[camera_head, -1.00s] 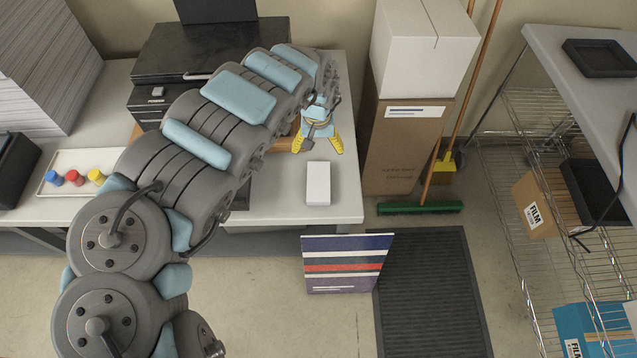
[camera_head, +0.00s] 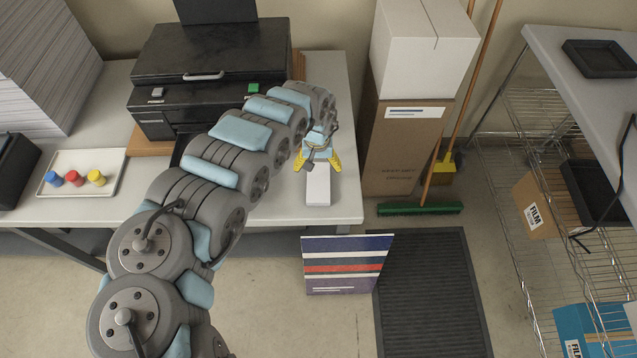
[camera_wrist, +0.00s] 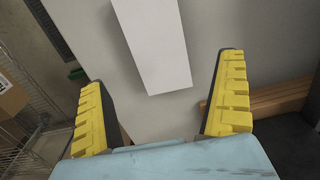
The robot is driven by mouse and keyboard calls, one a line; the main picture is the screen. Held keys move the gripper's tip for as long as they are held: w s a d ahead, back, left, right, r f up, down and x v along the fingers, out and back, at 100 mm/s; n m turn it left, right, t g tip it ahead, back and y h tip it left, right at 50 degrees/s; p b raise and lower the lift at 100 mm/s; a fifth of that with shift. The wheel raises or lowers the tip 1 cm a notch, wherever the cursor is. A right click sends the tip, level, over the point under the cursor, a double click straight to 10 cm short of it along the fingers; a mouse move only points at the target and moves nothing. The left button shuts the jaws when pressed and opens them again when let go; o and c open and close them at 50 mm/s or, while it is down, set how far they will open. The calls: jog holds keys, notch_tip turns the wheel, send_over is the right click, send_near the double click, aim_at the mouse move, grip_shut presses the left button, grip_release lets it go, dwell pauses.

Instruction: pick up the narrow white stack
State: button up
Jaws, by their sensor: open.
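The narrow white stack (camera_head: 318,187) lies on the light table near its front right corner. It also shows in the wrist view (camera_wrist: 155,45), where it runs out of the top edge of the picture. My gripper (camera_head: 317,165) has yellow fingers and is open. In the head view it is at the far end of the stack, with one finger to each side of that end. In the wrist view the gripper (camera_wrist: 163,105) has the stack's near end between and beyond its fingertips. No contact shows; I cannot tell the height of the fingers above the table.
A black printer (camera_head: 205,80) stands behind my arm. A white tray (camera_head: 110,165) with coloured pots lies at the left. Cardboard boxes (camera_head: 408,140) and a green broom (camera_head: 420,208) stand right of the table. A striped panel (camera_head: 346,263) is below its front edge.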

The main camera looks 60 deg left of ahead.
aim_at(318, 181)
jog(key=shift+f, duration=1.8)
jog(key=shift+w+d+f, duration=0.1)
jog(key=shift+f, duration=0.95)
jog(key=shift+w+f, duration=0.1)
jog(key=shift+f, duration=0.95)
jog(key=shift+s+f, duration=0.1)
jog(key=shift+f, duration=0.35)
jog(key=shift+c, duration=0.3)
jog(key=c, duration=1.1)
